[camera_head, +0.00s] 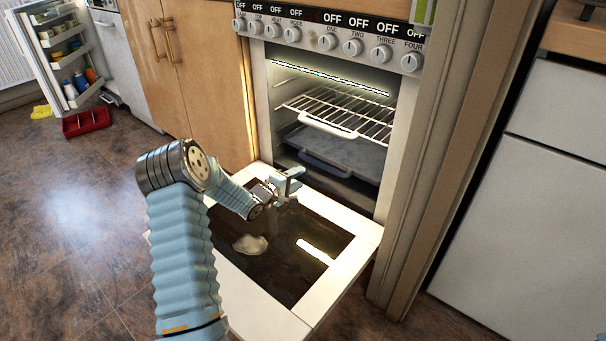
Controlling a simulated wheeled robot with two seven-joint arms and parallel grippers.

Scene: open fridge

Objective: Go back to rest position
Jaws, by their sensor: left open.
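My left arm comes in from the lower left and bends toward the oven. My left gripper (290,182) is open and looks empty. In the picture it shows over the inner edge of the lowered oven door (341,255), in front of the oven cavity. Its exact height above the door cannot be told.
The oven (330,48) is open, with a wire rack (345,108) and a tray (335,150) inside. Cabinets flank it. An open fridge (62,50) stands at the far left, with a red crate (86,122) on the floor.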

